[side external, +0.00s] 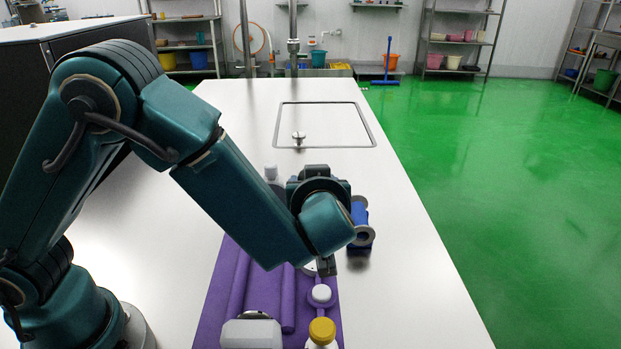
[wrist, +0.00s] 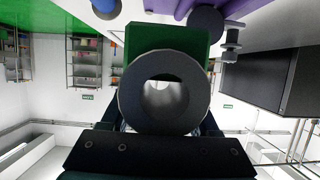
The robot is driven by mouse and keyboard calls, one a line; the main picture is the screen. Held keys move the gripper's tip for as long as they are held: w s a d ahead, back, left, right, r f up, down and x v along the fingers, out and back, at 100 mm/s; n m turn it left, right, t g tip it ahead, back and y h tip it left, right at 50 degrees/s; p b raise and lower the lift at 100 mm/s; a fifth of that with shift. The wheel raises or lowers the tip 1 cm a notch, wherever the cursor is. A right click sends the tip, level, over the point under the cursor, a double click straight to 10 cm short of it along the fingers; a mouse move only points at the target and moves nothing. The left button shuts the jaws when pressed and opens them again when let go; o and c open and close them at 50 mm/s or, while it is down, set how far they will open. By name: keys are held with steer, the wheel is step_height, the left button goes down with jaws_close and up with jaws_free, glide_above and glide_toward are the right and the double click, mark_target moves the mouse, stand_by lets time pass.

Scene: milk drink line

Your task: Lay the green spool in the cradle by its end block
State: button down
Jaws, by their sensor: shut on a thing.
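In the wrist view, the green spool (wrist: 167,38) shows end-on, with a dark grey ring-shaped flange and open bore in front of a squared green part. My gripper (side external: 326,266) is shut on it and hangs over the right side of the purple mat. Its fingertips are mostly hidden, and the side view does not show the green spool clearly. A blue spool-like piece (side external: 359,214) with grey flanges stands just right of my wrist, partly hidden by it. I cannot make out the cradle for certain in either view.
The purple mat (side external: 212,318) has long raised purple ridges. A white-capped bottle (side external: 320,294), a yellow-capped bottle (side external: 322,333) and a pale grey item (side external: 251,333) stand in front. The white table (side external: 420,290) is clear at right.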

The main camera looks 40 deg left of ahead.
steer(key=d+f, duration=0.2)
steer(key=d, duration=0.1)
steer(key=w+d+f, duration=0.1)
steer(key=d+f, duration=0.1)
steer(key=d, duration=0.2)
steer(key=d+f, duration=0.3)
steer(key=d, duration=0.1)
steer(key=shift+w+d, duration=0.15)
steer(key=shift+d, duration=0.1)
steer(key=shift+f, duration=1.75)
steer(key=shift+f, duration=0.2)
steer(key=shift+c, duration=0.6)
jaws_free()
